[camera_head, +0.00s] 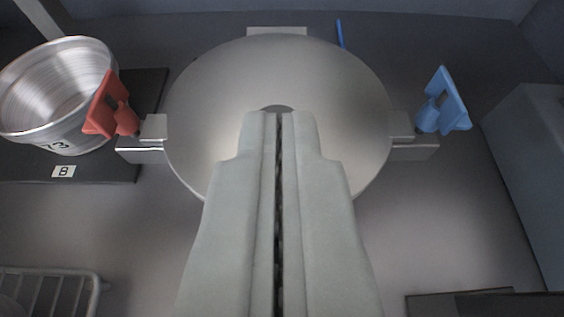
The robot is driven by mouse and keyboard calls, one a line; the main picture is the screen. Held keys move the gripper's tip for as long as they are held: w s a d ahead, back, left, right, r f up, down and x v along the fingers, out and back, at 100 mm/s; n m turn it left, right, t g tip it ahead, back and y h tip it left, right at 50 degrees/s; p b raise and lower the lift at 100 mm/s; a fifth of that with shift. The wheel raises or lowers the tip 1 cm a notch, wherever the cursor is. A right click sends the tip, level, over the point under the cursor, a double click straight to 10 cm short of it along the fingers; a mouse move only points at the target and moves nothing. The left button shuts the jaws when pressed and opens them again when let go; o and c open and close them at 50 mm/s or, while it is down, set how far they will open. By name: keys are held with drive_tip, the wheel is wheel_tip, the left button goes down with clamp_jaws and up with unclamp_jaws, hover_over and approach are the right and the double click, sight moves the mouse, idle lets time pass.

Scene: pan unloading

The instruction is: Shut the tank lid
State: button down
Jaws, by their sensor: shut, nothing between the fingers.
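The tank's round metal lid (280,70) lies flat in the middle of the view, seen from above. Metal lugs stick out at its left and right, with a red clip (110,108) at the left one and a blue clip (443,104) at the right one. My gripper (279,115) is shut and empty, its fingertips over the lid's centre. A small dark round part shows just beyond the tips. My fingers cover the near part of the lid. I cannot tell whether the tips touch it.
A metal pan (58,95) marked 73 stands on a dark mat (150,90) at the left, by a label B (63,171). A wire rack (50,280) is at the lower left. A grey block (530,150) stands at the right.

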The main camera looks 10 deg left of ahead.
drive_tip(key=s+d+f, duration=0.1)
drive_tip(key=s+f, duration=0.1)
drive_tip(key=s, duration=0.4)
drive_tip(key=shift+s+d+f, duration=0.15)
drive_tip(key=shift+s+f, duration=0.2)
drive_tip(key=shift+f, duration=0.05)
drive_tip(key=s+r+m+t+h, duration=0.1)
drive_tip(key=s+t, duration=0.1)
drive_tip(key=s, duration=0.4)
drive_tip(key=s+d+r+m+t+h, duration=0.1)
drive_tip(key=s+r+t, duration=0.1)
drive_tip(key=s, duration=0.5)
drive_tip(key=shift+d+h, duration=0.25)
drive_tip(key=shift+h, duration=0.05)
drive_tip(key=shift+r, duration=0.1)
